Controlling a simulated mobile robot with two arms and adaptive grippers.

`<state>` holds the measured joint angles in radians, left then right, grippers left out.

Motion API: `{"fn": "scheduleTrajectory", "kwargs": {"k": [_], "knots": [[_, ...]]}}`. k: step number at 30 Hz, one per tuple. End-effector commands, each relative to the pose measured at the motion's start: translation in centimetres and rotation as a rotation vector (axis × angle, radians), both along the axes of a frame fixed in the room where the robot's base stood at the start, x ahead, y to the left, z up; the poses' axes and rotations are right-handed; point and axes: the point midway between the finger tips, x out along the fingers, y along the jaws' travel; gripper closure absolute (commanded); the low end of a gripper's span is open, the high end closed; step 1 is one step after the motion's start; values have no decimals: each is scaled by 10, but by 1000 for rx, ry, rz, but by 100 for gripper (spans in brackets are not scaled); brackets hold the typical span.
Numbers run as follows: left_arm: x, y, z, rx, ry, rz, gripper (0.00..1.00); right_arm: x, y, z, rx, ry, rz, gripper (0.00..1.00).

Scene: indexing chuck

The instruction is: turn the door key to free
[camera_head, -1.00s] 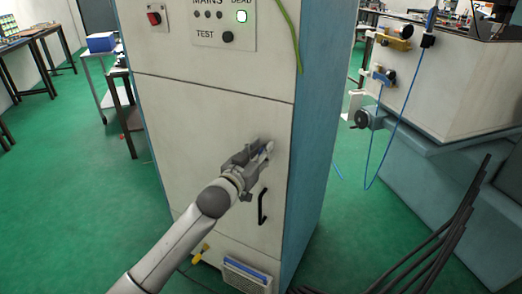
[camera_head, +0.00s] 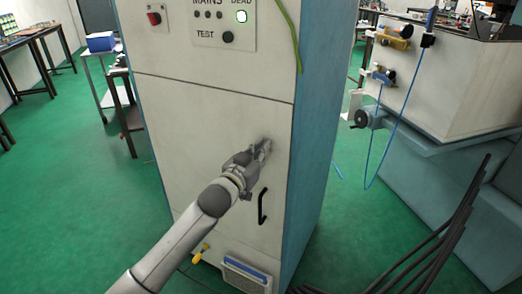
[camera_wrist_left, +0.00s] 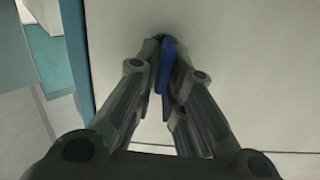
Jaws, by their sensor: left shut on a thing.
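The door key shows as a blue grip (camera_wrist_left: 166,68) in the left wrist view, between my left gripper's fingertips and close to the cabinet door. My left gripper (camera_head: 262,148) is at the right part of the lower cabinet door (camera_head: 190,130), above the black handle (camera_head: 262,206). In the left wrist view its fingers (camera_wrist_left: 165,62) are closed on the blue key. The lock behind the key is hidden by the fingers, and the key is hidden in the head view. My right gripper is not in view.
The control panel (camera_head: 222,27) with a lit green-white lamp is above the door. A vent (camera_head: 247,275) and a yellow item (camera_head: 200,254) are low on the cabinet. Black cables (camera_head: 430,245) rise at the right. Green floor (camera_head: 75,190) is clear at the left.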

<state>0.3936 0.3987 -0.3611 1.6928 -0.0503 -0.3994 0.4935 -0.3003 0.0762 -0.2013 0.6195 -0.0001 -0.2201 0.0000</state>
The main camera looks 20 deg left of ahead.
Motion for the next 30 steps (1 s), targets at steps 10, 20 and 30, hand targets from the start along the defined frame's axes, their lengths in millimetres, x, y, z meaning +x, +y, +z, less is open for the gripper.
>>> {"fn": "scheduleTrajectory", "kwargs": {"k": [10,20,30], "knots": [[0,-3,2,234,-45,0,100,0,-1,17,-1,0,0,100],[-1,-7,-1,541,-105,0,100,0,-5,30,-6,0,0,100],[-2,-11,-4,860,-167,0,100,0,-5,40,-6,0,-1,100]]}}
